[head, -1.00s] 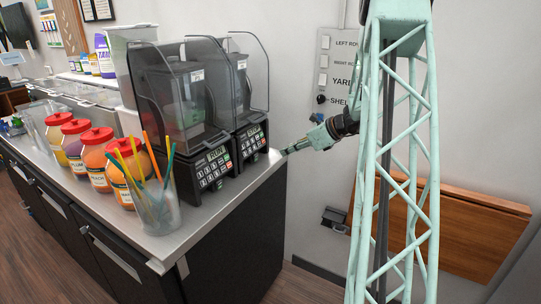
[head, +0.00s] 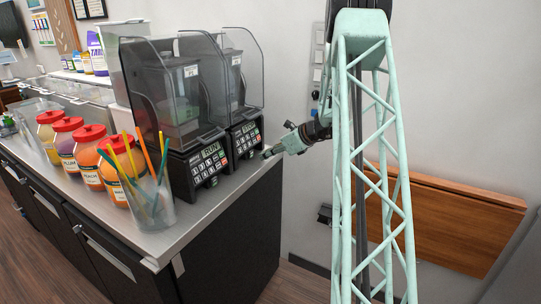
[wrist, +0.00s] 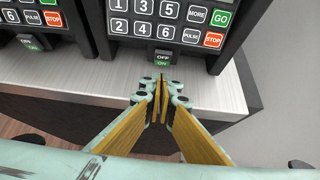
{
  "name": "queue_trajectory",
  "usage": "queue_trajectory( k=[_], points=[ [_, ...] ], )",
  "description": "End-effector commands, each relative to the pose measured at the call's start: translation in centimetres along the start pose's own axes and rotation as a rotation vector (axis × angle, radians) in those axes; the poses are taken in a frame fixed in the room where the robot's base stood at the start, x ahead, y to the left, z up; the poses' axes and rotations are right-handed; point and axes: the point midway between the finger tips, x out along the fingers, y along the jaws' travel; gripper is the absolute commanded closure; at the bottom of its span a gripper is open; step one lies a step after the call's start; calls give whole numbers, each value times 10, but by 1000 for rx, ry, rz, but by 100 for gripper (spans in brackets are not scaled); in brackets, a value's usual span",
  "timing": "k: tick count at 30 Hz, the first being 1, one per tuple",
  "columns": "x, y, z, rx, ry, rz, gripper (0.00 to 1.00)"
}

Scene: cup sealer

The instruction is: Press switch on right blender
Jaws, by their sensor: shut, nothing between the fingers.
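The right blender (head: 244,139) stands on the counter's right end, its clear hood over the jug and its keypad facing forward. In the wrist view its keypad (wrist: 178,20) fills the top, with a small OFF/ON switch (wrist: 163,59) below it. My gripper (wrist: 160,82) is shut and empty, its fingertips just below the switch in the picture, with a small gap visible. In the head view my gripper (head: 266,154) is at the right of the blender, near the counter edge.
The left blender (head: 206,168) stands close beside the right one, with its own switch (wrist: 30,43). A clear cup of straws (head: 150,203) and red-lidded jars (head: 87,155) stand left on the counter (head: 230,187). A wooden wall panel (head: 450,225) is at right.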

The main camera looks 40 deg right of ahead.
Motion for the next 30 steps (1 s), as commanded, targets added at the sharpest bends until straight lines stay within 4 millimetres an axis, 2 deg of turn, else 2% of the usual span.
queue_trajectory(
  k=[3,9,30],
  points=[
    [9,0,12,-3,-1,-1,100],
    [20,0,23,-2,-1,-2,100],
    [23,0,29,-1,7,-1,100]
  ],
)
